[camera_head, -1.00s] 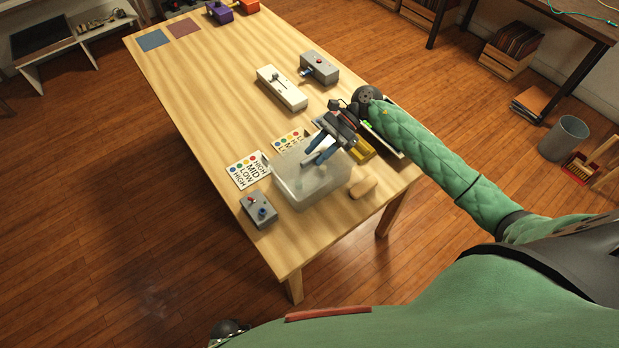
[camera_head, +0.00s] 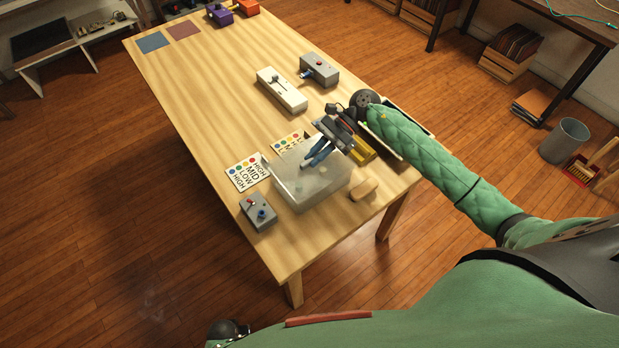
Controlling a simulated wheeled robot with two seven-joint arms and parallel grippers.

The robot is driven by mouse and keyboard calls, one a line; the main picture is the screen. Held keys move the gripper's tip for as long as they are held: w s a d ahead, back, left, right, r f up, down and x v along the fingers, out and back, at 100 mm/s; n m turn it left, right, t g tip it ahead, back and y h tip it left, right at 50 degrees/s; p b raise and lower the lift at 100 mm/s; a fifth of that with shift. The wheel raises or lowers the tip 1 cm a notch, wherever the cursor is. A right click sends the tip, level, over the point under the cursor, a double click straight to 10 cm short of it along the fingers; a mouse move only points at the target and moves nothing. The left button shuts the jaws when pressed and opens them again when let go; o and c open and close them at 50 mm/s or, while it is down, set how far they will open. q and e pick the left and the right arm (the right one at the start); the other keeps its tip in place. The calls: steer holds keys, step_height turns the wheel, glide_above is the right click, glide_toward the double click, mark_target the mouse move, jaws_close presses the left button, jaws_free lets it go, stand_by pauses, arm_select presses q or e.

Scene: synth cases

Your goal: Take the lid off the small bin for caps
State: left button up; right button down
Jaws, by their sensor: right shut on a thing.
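The small bin (camera_head: 296,197) is a translucent grey box near the table's front end. Its pale, see-through lid (camera_head: 292,172) lies on top, with no clear gap to the bin. My right gripper (camera_head: 312,160) reaches over the bin from the right, its blue fingers pointing down at the lid. The fingers are close together, shut on the lid's grip, which they mostly hide. Contents of the bin are too blurred to tell. My left gripper is not in view.
A grey switch box (camera_head: 259,211) and a label card (camera_head: 247,172) stand left of the bin. A white slider box (camera_head: 282,90) is farther back. The table's middle left is clear.

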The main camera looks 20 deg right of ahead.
steer(key=shift+r+b, duration=0.5)
steer(key=shift+r, duration=1.1)
